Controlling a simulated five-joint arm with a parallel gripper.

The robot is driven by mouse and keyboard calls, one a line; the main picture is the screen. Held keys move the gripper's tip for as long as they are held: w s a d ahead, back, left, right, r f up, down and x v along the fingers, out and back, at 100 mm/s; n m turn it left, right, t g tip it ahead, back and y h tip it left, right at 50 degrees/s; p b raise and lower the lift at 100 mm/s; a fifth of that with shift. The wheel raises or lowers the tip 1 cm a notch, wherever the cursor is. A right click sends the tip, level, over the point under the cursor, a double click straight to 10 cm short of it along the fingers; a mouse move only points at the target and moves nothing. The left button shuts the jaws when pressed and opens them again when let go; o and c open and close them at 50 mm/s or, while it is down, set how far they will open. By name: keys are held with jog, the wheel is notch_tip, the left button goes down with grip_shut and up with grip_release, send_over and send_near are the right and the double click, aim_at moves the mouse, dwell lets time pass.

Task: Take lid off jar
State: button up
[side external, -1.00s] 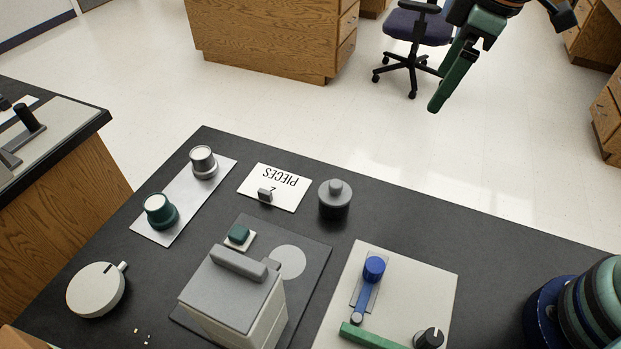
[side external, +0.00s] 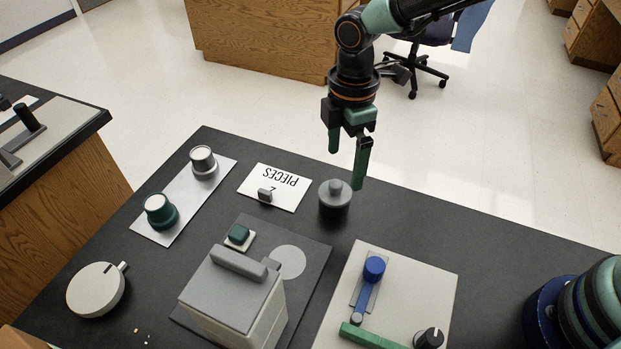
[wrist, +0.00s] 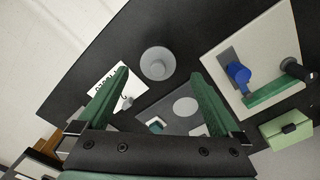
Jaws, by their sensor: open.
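A dark jar (side external: 334,212) stands upright near the back edge of the black bench. A grey lid (side external: 335,190) with a round knob sits on top of it. In the wrist view the lid (wrist: 157,63) shows from above, beyond and between the fingertips. My gripper (side external: 347,168) points down with green fingers apart and empty. It is above the jar, and in the side view one fingertip overlaps the space just right of the knob. I cannot tell exactly how high the fingertips are above the lid. In the wrist view my gripper (wrist: 159,83) is also open.
A white card reading PIECES (side external: 288,180) lies left of the jar. A light board (side external: 440,285) with a blue lever is at front right. Bench right of the jar is clear.

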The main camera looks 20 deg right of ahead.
aim_at(336, 183)
jog(key=f, duration=0.2)
jog(key=a+f, duration=0.1)
jog(key=f, duration=0.2)
jog(key=shift+f, duration=0.2)
jog(key=shift+w+a+f, duration=0.1)
jog(key=shift+f, duration=0.5)
jog(key=c, duration=1.2)
jog(key=shift+r, duration=0.1)
